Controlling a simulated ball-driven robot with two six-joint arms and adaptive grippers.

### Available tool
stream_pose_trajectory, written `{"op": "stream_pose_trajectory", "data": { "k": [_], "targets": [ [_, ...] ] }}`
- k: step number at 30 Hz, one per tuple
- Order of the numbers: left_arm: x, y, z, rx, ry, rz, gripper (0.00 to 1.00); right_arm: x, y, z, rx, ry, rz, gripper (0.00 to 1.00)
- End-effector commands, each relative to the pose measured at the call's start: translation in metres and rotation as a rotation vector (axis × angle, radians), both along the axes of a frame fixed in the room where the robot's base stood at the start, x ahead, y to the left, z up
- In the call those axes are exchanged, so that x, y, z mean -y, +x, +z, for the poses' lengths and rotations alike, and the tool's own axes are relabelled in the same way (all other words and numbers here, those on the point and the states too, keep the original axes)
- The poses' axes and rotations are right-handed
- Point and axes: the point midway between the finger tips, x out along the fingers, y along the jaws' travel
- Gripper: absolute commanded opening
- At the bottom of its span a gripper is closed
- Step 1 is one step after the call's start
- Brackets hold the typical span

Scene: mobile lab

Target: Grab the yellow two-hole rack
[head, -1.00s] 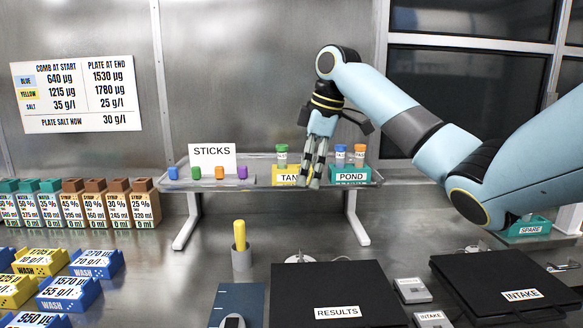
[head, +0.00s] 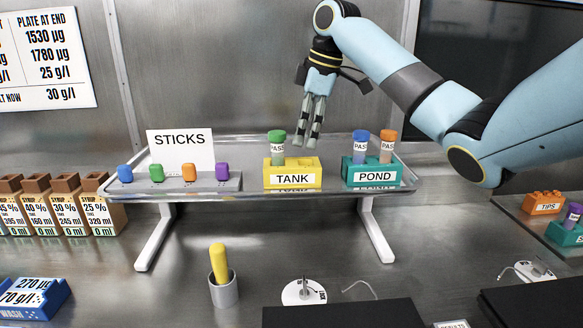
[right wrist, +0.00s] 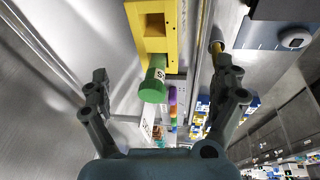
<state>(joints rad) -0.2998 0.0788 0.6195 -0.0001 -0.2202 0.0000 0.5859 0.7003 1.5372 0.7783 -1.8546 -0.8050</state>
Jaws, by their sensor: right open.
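The yellow two-hole rack (head: 293,180), labelled TANK, stands on a clear raised shelf in the head view. A green-capped vial (head: 277,147) stands upright in its left hole; its right hole looks empty. My right gripper (head: 307,144) hangs fingers-down, open and empty, just above the rack's right part in the picture, apart from it. In the right wrist view the yellow rack (right wrist: 171,50) is at the top centre with the green cap (right wrist: 154,88) below it, in the gap between my open fingers. My left gripper is not in view.
A teal rack (head: 372,176) labelled POND, with blue- and orange-capped vials, stands close to the right. A STICKS holder (head: 180,183) with coloured sticks is to the left. The shelf (head: 335,190) has raised edges. A grey cup (head: 224,291) with a yellow stick stands below.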

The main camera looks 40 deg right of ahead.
Motion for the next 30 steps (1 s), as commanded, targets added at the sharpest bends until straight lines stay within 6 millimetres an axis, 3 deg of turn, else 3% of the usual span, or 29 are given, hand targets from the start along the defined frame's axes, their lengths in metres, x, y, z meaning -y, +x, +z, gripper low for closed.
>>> {"op": "stream_pose_trajectory", "data": {
  "k": [6,14,21,30],
  "targets": [
    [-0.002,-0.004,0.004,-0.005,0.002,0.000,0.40,-0.004,0.009,-0.033,-0.004,0.004,-0.001,0.96],
    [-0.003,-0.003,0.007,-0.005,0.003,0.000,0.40,-0.005,0.017,-0.057,-0.003,0.003,0.000,0.96],
    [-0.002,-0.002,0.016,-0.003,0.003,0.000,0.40,-0.007,0.030,-0.091,-0.004,0.002,-0.001,0.96],
    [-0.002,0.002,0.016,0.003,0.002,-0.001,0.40,-0.007,0.032,-0.101,-0.001,-0.001,0.001,0.96]
  ]
}}
